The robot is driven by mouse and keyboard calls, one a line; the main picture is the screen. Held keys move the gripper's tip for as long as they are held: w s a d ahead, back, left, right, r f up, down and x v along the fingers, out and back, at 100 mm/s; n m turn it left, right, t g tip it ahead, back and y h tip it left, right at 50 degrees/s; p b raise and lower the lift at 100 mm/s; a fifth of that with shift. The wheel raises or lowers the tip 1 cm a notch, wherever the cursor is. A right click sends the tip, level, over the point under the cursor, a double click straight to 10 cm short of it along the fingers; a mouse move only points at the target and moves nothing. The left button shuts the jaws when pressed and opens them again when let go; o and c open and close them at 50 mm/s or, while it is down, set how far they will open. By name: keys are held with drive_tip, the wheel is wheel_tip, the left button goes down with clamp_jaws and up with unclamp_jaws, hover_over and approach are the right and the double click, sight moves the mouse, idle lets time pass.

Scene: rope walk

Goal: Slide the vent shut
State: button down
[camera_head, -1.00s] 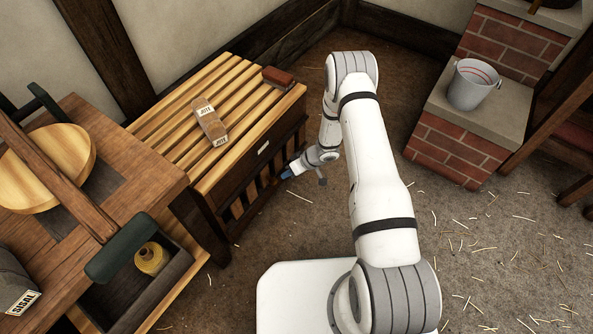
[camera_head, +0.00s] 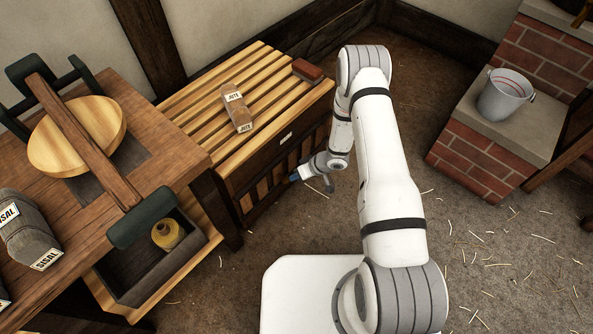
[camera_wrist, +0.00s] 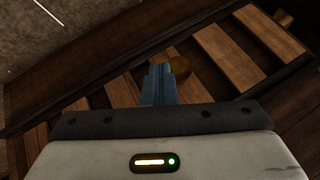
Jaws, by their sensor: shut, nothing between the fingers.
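The vent (camera_head: 262,191) is the slatted front of the low wooden bench, with brown upright slats and dark gaps. In the wrist view its slats (camera_wrist: 228,52) run across the picture, with brown wood and dark openings between them. A round brass knob (camera_wrist: 180,67) shows on the vent just right of my fingertips. I cannot tell whether they touch it. My gripper (camera_head: 294,178), with blue fingers, is low in front of the vent. It also shows in the wrist view (camera_wrist: 159,72), shut and empty. My fingers hide part of the slats.
The slatted bench top (camera_head: 262,90) carries a JUTE bundle (camera_head: 238,108) and a red-brown block (camera_head: 307,70). A wooden workbench (camera_head: 165,150) with an open drawer (camera_head: 150,262) stands at left. A bucket (camera_head: 505,94) sits on the brick ledge at right. Straw-strewn floor lies open between.

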drive_tip(key=shift+a, duration=0.3)
drive_tip(key=d+r+p, duration=0.4)
drive_tip(key=d+r, duration=0.3)
drive_tip(key=d, duration=0.3)
drive_tip(key=shift+w+d, duration=0.15)
drive_tip(key=shift+w, duration=0.2)
